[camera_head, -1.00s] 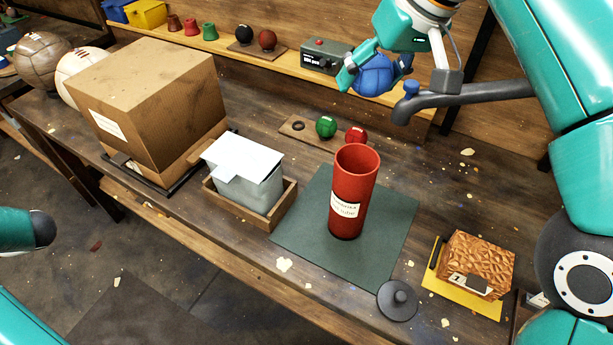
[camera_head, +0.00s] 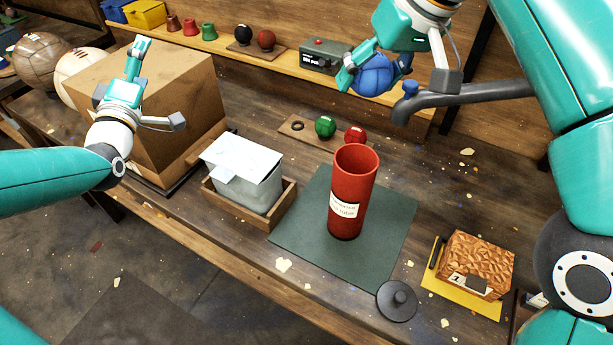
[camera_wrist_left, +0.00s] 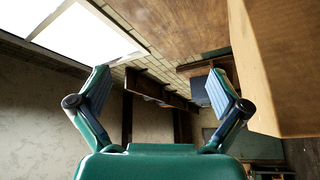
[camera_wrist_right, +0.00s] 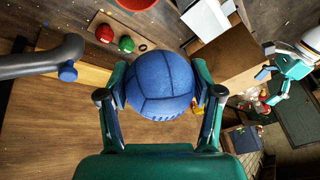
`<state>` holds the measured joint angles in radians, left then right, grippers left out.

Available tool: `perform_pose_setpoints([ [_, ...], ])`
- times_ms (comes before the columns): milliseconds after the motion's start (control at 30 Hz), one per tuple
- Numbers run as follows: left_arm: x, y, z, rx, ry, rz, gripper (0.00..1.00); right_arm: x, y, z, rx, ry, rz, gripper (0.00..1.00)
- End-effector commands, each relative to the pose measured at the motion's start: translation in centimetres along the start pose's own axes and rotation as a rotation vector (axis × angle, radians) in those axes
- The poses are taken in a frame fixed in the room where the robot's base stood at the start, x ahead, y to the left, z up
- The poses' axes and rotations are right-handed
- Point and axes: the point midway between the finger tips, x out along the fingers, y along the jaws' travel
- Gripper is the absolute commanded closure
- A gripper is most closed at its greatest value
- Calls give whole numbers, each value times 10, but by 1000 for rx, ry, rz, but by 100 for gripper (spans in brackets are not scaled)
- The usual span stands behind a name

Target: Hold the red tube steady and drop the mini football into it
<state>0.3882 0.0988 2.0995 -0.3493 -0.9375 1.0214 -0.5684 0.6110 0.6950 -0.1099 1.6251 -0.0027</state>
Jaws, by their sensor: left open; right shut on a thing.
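The red tube (camera_head: 353,190) stands upright and open-topped on a dark green mat (camera_head: 305,232). A white label is on its side. My right gripper (camera_head: 372,75) is shut on a blue panelled ball (camera_head: 376,74), the mini football, held behind and above the tube. The ball (camera_wrist_right: 160,84) sits between both fingers in the right wrist view. My left gripper (camera_head: 138,62) is open and empty, in front of the large cardboard box and away from the tube. Its spread fingers (camera_wrist_left: 158,95) show in the left wrist view with nothing between them.
A cardboard box (camera_head: 180,80) stands at left, beside a wooden tray (camera_head: 285,205) holding a grey container. A green ball (camera_head: 325,126) and red ball (camera_head: 355,134) lie behind the tube. A dark lid (camera_head: 397,300) and brown textured block (camera_head: 478,264) are at front right.

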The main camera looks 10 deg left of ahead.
Motion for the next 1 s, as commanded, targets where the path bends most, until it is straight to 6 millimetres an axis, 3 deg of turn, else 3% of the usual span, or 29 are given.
perform_pose_setpoints([
  [33, -3, 14, 28, 48, -86, 23, 0, 0, 0, 0, 0, 1, 0, 73],
  [100, -11, 30, 66, 124, -206, 52, 0, 0, 0, 0, 0, 1, 0, 73],
  [267, -46, 60, 150, 314, -474, 140, 0, 0, 0, 0, 0, 1, 0, 73],
  [400, -92, 79, 215, 518, -694, 247, 0, 0, 0, 0, -1, 1, 0, 73],
  [500, -129, 87, 251, 674, -823, 336, 0, 0, 0, 0, -1, 1, 0, 73],
  [600, -161, 91, 275, 820, -921, 423, 0, 0, 0, 0, -1, 1, 0, 73],
  [733, -191, 90, 294, 967, -998, 511, 0, 0, 0, 0, -1, 1, 0, 73],
  [833, -202, 89, 301, 1030, -1026, 550, 0, 0, 0, 0, -1, 1, 0, 73],
  [1000, -203, 88, 310, 1053, -1038, 566, 0, 0, 0, 0, -1, 1, 0, 73],
])
